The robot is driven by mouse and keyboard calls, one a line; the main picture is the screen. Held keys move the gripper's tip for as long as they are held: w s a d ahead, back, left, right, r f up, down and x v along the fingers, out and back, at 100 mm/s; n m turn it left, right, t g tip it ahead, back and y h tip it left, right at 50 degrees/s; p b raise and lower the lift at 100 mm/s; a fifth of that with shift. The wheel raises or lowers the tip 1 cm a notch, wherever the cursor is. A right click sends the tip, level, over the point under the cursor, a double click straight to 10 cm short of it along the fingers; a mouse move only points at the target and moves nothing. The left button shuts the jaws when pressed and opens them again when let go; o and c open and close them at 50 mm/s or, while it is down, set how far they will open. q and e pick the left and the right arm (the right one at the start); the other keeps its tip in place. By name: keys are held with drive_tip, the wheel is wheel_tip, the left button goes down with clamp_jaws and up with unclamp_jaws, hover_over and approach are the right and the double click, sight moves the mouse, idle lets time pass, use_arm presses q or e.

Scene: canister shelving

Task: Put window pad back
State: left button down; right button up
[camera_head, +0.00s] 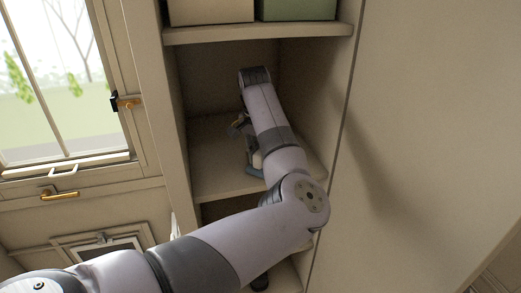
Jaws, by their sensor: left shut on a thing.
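My left arm comes in from the left and reaches into the middle compartment of a tall shelf unit (215,160). My left gripper (248,150) is low in that compartment, above or at its shelf board, partly behind my arm. No other window pad can be made out. My right gripper is not in view.
A cream box (211,10) and a green box (297,8) stand on the shelf above. The board left of my gripper is bare. A window (62,85) with an orange-handled latch (128,102) is at the left. A plain panel (430,120) fills the right.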

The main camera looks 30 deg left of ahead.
use_arm(q)
drive_tip(key=shift+s+d+f, duration=0.1)
drive_tip(key=shift+s+f, duration=0.1)
drive_tip(key=shift+f, duration=0.2)
drive_tip(key=shift+s+d+f, duration=0.1)
drive_tip(key=shift+f, duration=0.2)
drive_tip(key=shift+s+d+f, duration=0.1)
drive_tip(key=shift+d+f, duration=0.05)
drive_tip(key=shift+f, duration=0.4)
idle(0.4)
drive_tip(key=c, duration=1.7)
unclamp_jaws()
drive_tip(key=o, duration=0.4)
drive_tip(key=shift+w+f, duration=0.15)
drive_tip(key=shift+w, duration=0.05)
drive_tip(key=r, duration=0.5)
drive_tip(key=s+r, duration=0.1)
drive_tip(key=r, duration=0.2)
drive_tip(key=shift+a, duration=0.25)
drive_tip(key=shift+w, duration=0.1)
